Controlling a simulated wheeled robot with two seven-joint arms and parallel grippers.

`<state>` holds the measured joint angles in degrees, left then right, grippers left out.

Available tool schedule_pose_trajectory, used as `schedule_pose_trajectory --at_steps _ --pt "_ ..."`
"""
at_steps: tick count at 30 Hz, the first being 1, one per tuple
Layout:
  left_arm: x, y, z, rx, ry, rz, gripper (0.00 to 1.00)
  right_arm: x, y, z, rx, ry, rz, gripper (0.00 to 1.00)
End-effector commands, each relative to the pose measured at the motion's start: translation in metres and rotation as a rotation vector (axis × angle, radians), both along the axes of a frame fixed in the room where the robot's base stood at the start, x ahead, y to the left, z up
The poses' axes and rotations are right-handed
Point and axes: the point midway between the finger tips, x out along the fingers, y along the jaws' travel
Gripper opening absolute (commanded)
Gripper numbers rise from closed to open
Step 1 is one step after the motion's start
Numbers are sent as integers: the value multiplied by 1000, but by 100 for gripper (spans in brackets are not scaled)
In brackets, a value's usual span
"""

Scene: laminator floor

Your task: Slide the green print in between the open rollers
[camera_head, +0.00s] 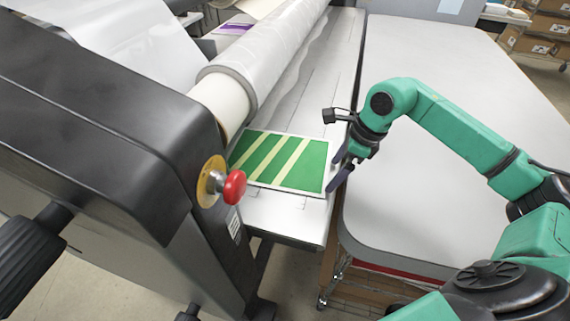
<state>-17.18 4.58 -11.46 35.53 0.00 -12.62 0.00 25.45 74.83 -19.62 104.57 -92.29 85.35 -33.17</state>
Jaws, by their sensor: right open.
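The green print (284,163), a sheet with pale diagonal stripes and a light border, lies flat on the laminator's grey feed table (290,215). Its left end is close to the machine's housing and the roller; whether it touches the roller I cannot tell. The large roller (225,97), wrapped in clear film, runs from the housing toward the back. The gap between the rollers is hidden. My right gripper (337,172) is at the print's right edge, fingers pointing down and open; I cannot tell whether they touch the print. My left gripper is not in view.
A black machine housing (100,130) with a red stop button (234,187) stands at the left. A white table (430,60) with rounded corners adjoins the feed table at the right. A purple print (235,29) lies farther back. Shelves with boxes (535,35) stand at the back right.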

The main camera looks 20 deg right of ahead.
Motion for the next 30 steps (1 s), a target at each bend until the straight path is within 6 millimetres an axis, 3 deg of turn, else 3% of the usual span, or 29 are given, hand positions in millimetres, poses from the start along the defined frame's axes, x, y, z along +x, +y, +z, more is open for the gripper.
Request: schedule_pose_trajectory --at_steps 30 --pt "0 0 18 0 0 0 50 15 12 1 2 -1 -2 100"
